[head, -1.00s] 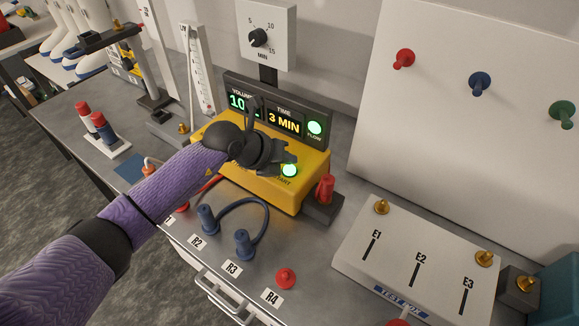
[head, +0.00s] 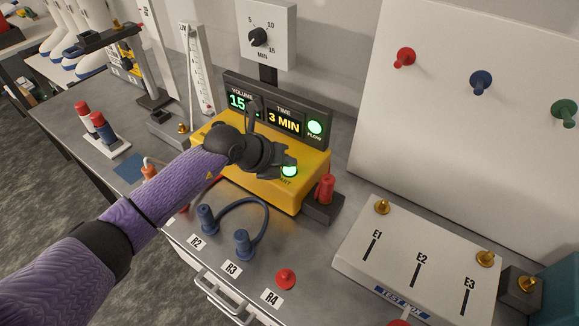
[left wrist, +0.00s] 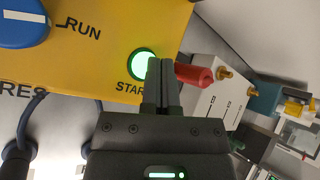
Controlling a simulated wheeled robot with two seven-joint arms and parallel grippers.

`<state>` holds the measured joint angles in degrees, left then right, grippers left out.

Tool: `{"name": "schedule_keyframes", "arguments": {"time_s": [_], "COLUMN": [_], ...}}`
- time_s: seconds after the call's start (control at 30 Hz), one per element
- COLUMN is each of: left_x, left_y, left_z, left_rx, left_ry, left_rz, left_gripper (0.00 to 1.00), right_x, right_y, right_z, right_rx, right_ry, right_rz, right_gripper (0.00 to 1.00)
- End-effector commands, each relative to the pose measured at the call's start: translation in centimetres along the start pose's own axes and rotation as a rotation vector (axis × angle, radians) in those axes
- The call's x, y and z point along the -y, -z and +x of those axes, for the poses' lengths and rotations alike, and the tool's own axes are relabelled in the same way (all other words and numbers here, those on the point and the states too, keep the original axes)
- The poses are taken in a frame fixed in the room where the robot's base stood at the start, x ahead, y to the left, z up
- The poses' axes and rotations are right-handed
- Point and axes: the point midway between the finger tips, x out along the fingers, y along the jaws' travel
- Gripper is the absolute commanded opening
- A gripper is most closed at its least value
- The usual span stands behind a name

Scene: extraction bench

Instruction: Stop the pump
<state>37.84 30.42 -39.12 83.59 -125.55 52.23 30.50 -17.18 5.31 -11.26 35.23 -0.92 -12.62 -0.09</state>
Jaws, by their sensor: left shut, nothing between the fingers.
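The pump is a yellow box (head: 299,190) on the bench. Its dark display panel (head: 283,123) reads a volume starting with 15, partly hidden by my arm, and a time of 3 MIN. The FLOW lamp (head: 315,130) glows green. My left gripper (head: 286,163) is shut and empty, its fingertips over the lit green START button (head: 289,171). In the left wrist view the tips (left wrist: 162,64) overlap the edge of that button (left wrist: 143,64); contact cannot be told. A blue knob (left wrist: 22,22) with a white line sits by the word RUN there; my gripper hides it in the head view.
A red plug (head: 325,188) stands right of the pump. Blue plugs (head: 243,243) with a looped cable lie in front by R2 and R3. A timer dial (head: 259,38) stands behind. A white test box (head: 397,255) is at the right.

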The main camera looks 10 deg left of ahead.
Motion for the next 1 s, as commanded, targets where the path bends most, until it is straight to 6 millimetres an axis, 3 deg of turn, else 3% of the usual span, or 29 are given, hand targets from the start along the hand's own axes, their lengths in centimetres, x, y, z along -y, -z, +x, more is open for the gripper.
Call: {"name": "schedule_keyframes", "arguments": {"time_s": [0.77, 1.0], "left_x": [-0.34, 0.15], "left_y": [0.38, -0.12], "left_z": [0.48, -0.19], "left_rx": [-0.001, -0.001], "left_ry": [0.000, 0.000], "left_rz": [0.000, 0.000], "left_gripper": [0.00, 0.00], "right_x": [0.06, 0.04], "right_y": [-0.04, 0.11], "right_z": [0.36, -0.57], "right_rx": [0.001, -0.002], "right_ry": [0.001, 0.001], "right_rz": [0.000, 0.000], "right_gripper": [0.87, 0.87]}}
